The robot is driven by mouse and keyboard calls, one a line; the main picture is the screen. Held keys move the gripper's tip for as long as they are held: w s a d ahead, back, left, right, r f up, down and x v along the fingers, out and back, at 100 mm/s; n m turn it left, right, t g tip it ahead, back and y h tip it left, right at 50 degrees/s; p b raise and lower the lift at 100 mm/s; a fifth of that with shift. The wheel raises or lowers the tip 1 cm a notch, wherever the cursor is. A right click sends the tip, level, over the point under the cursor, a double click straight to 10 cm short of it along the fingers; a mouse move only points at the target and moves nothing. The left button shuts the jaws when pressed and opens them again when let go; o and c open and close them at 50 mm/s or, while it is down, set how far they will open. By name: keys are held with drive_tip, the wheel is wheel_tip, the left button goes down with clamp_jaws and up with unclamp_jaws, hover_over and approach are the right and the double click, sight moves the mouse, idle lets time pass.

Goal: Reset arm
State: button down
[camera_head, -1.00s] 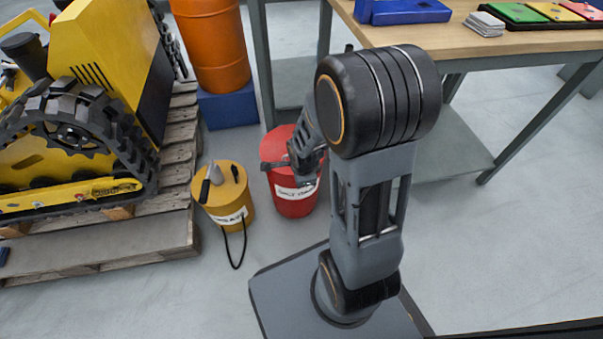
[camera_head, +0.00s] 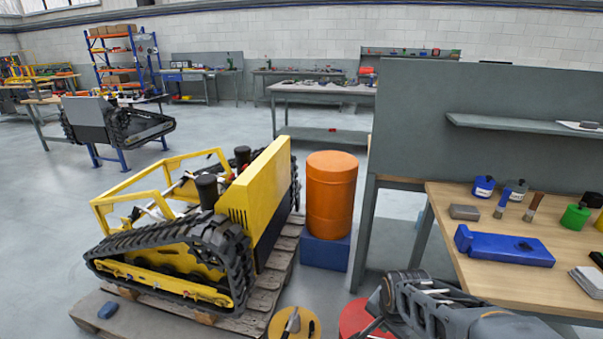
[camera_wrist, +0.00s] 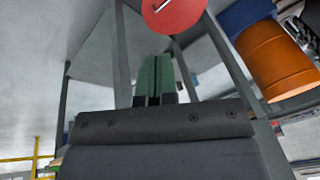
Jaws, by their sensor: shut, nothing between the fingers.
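My arm (camera_head: 440,312) shows at the bottom of the head view, right of centre, in front of the workbench. Its lower part is cut off by the frame edge. In the wrist view my gripper (camera_wrist: 155,62) has its two green fingers side by side and touching, shut with nothing between them.
A yellow tracked carrier (camera_head: 190,235) stands on a wooden pallet (camera_head: 272,277) at left. An orange barrel (camera_head: 331,195) stands on a blue base (camera_head: 325,252). Open floor lies far left.

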drive_tip(key=s+a+r+n+p, duration=0.1)
drive_tip(key=r+n+p, duration=0.3)
drive_tip(key=r, duration=0.7)
drive_tip(key=s+a+r+n+p, duration=0.1)
drive_tip(key=s+r+n+p, duration=0.3)
drive_tip(key=r+p, duration=0.5)
wheel_tip(320, 180, up, 3)
drive_tip(key=shift+a+r+n+y, duration=0.2)
drive_tip(key=shift+n+y, duration=0.1)
drive_tip(key=shift+n, duration=0.4)
